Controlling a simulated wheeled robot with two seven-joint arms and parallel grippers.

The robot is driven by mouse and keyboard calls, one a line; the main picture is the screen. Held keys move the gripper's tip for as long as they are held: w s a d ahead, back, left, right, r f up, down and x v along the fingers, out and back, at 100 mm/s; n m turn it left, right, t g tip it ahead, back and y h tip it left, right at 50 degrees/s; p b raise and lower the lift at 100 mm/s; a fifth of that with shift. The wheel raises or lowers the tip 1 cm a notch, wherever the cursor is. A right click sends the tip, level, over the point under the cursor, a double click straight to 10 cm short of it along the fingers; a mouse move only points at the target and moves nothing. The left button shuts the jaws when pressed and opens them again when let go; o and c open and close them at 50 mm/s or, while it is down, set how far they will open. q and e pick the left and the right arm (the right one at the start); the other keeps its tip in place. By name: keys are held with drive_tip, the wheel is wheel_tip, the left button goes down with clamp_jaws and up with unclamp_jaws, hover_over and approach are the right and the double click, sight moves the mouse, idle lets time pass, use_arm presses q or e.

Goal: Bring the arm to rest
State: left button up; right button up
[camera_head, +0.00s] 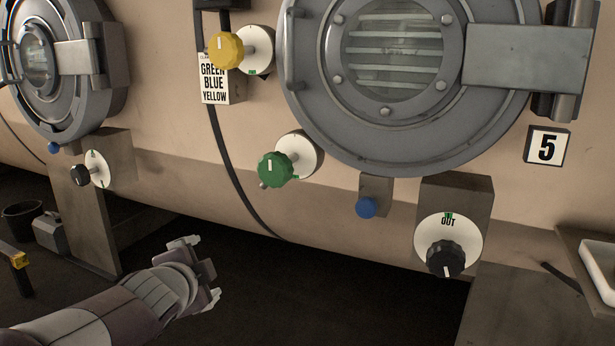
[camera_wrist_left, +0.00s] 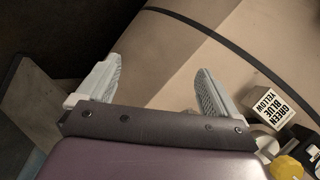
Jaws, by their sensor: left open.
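My left arm comes in from the lower left in the head view. Its gripper (camera_head: 206,268) is open and empty, held in front of the dark space under the machine's tan body (camera_head: 160,80). In the left wrist view the two fingers of the gripper (camera_wrist_left: 152,92) stand wide apart with nothing between them. The gripper is below and to the left of the green knob (camera_head: 273,169) and touches no knob that I can see. My right gripper is not in view.
A round door (camera_head: 385,150) has a yellow knob (camera_head: 226,50) and a blue knob (camera_head: 366,208) near it. A black knob (camera_head: 446,258) on an "OUT" dial juts out at lower right. A bucket (camera_head: 22,216) stands at far left.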

use_arm(q)
drive_tip(key=s+d+f+n+g+p, duration=0.35)
drive_tip(key=s+f+n+g, duration=0.85)
drive_tip(key=s+f, duration=0.6)
wheel_tip(320, 180, up, 37)
drive_tip(key=s+h+p, duration=0.1)
drive_tip(key=p, duration=3.7)
drive_tip(key=shift+s+d+f+n+p, duration=0.2)
drive_tip(key=shift+s+d+n+p, duration=0.1)
drive_tip(key=shift+p, duration=0.1)
